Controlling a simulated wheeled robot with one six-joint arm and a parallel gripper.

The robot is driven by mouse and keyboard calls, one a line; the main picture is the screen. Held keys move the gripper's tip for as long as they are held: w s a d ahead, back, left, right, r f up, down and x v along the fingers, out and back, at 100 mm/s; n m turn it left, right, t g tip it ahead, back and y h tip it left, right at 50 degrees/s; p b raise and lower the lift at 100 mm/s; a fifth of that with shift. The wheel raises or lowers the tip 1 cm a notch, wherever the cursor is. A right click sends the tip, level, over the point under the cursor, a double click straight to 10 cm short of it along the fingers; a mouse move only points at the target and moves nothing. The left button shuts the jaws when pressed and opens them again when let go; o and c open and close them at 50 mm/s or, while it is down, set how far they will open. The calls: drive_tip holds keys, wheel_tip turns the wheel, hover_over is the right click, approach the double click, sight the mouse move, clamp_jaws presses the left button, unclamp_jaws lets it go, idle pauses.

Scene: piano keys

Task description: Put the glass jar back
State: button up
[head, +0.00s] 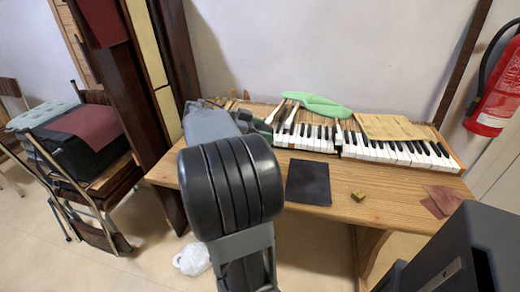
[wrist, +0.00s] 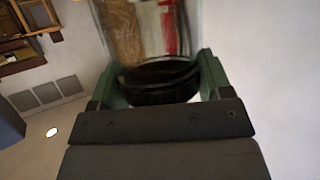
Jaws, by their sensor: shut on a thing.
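The glass jar (wrist: 150,30) is clear, with a dark round end (wrist: 160,82), and brown, white and red show in or through the glass. In the wrist view it sits between the two green fingers of my gripper (wrist: 158,75), which is shut on it. The top of the jar is cut off by the picture's edge. In the head view my own arm covers most of my gripper, and I cannot make out the jar there.
A wooden desk (head: 340,206) bears piano keys (head: 400,152), a green piece (head: 318,104), a dark flat panel (head: 308,182), a small brass-coloured block (head: 358,196) and brown pieces (head: 440,199). Stacked chairs (head: 75,150) stand left. A fire extinguisher (head: 497,95) hangs right. A white bag (head: 192,259) lies on the floor.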

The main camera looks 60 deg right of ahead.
drive_tip(key=shift+w+d+f+b, duration=0.15)
drive_tip(key=shift+w+d+f, duration=0.45)
drive_tip(key=shift+f, duration=0.9)
drive_tip(key=shift+w+d+f+b, duration=0.3)
drive_tip(key=shift+d+f, duration=0.4)
drive_tip(key=shift+f, duration=0.75)
drive_tip(key=shift+w+d+f+b, duration=0.1)
drive_tip(key=shift+w+d+f, duration=0.5)
drive_tip(key=shift+f, duration=0.9)
drive_tip(key=o, duration=1.6)
drive_tip(key=shift+c, duration=0.2)
drive_tip(key=p+v, duration=0.1)
drive_tip(key=v, duration=1)
drive_tip(key=s+a+f+n+t+y, duration=0.1)
drive_tip(key=a+f+n+t+y, duration=0.2)
drive_tip(key=a+n, duration=0.6)
drive_tip(key=s+a+f+n+t+y, duration=0.1)
drive_tip(key=a+f+n+t+y, duration=0.2)
drive_tip(key=a+n+t, duration=0.2)
drive_tip(key=s+a+f+n+t+y, duration=0.2)
drive_tip(key=a+f+n+t+y, duration=0.1)
drive_tip(key=a+n, duration=0.9)
drive_tip(key=a+t, duration=0.1)
drive_tip(key=a, duration=0.3)
drive_tip(key=shift+a+f+n, duration=0.3)
drive_tip(key=shift+a, duration=0.1)
